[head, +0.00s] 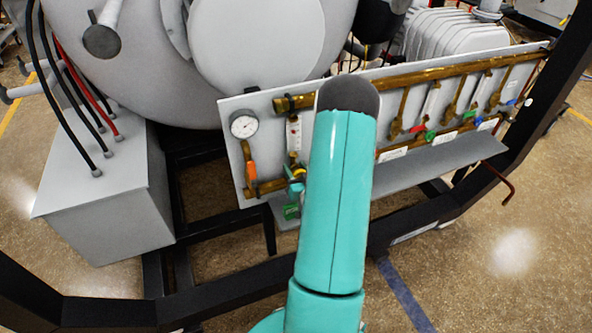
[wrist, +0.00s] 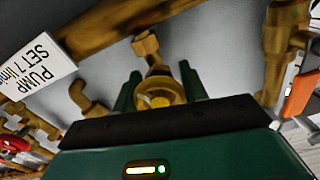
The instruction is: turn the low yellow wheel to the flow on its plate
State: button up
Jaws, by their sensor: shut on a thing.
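The low yellow wheel (wrist: 160,95) sits between the two green fingers of my gripper (wrist: 160,78) in the wrist view, and the gripper is shut on it. In the head view a small part of the yellow wheel (head: 300,173) shows at the lower left of the pipe panel, with my gripper (head: 294,186) at it. My arm hides part of this area. The plate (wrist: 37,67) in the wrist view reads "PUMP SET 7 l/min", its end partly unclear. A flow tube (head: 294,134) with a red mark stands above the wheel; its reading is too small to tell.
A round gauge (head: 243,125) and an orange handle (head: 251,171) are left of the wheel. The orange handle (wrist: 300,92) is close at the right in the wrist view. Brass pipes and a grey shelf (head: 440,160) extend right. A black frame (head: 230,295) crosses in front.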

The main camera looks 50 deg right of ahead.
jog(key=shift+f+m, duration=0.1)
jog(key=shift+m, duration=0.8)
jog(key=o, duration=1)
jog(key=v, duration=1.4)
